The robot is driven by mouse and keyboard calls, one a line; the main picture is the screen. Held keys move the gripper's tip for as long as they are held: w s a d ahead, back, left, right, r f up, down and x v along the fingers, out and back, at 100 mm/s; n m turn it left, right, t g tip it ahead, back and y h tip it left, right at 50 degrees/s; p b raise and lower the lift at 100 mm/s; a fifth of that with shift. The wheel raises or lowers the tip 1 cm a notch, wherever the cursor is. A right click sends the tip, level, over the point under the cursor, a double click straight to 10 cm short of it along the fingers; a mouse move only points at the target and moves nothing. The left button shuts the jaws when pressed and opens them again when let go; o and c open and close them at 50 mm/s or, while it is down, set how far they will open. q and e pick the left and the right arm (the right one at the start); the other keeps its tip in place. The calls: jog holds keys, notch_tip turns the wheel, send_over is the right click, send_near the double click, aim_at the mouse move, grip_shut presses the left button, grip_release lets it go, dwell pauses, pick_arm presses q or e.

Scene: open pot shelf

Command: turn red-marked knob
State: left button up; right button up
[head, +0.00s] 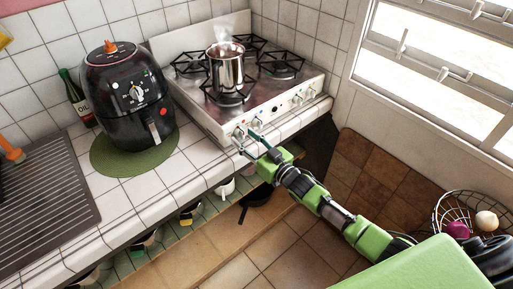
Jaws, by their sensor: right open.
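The white stove (275,108) stands on the tiled counter, with several knobs along its front panel. One pair of knobs (304,97) shows clearly on the right of the panel. At the left end, a knob (239,132) shows beside the fingers of my right gripper (246,140). The right gripper is open, its fingers pointing at the panel's left end. I cannot tell whether they touch a knob. The red mark is too small to make out for sure. My left gripper is not in view.
A steaming metal pot (226,70) stands on the stove. A black air fryer (125,95) sits on a green mat (104,160), with an oil bottle (77,103) beside it. A wire basket (446,207) is at the right. Pans hang below the counter edge.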

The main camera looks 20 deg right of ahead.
jog(key=v, duration=1.1)
jog(key=shift+s, duration=0.1)
jog(key=s+d+f+m+g+h+b, duration=0.1)
jog(key=s+d+f+g+h, duration=0.15)
jog(key=s+f, duration=0.65)
jog(key=s+d+f+g+h, duration=0.1)
jog(key=s+f+g, duration=0.15)
jog(key=f, duration=1.25)
jog(key=s+d+f+m+g+h+b, duration=0.1)
jog(key=s+d+f+g+h, duration=0.3)
jog(key=f, duration=0.8)
jog(key=s+a+f+g, duration=0.2)
jog(key=s+f, duration=0.3)
jog(key=s, duration=0.6)
jog(key=s+a+f+g+y+b, duration=0.1)
jog(key=s+a+f+g, duration=0.1)
jog(key=s+f, duration=0.4)
jog(key=s+a+f+g, duration=0.3)
jog(key=s+f, duration=0.2)
jog(key=s, duration=1.1)
jog(key=shift+s+a+f+n, duration=0.2)
jog(key=shift+s+a+n, duration=0.1)
jog(key=shift+s+a, duration=0.1)
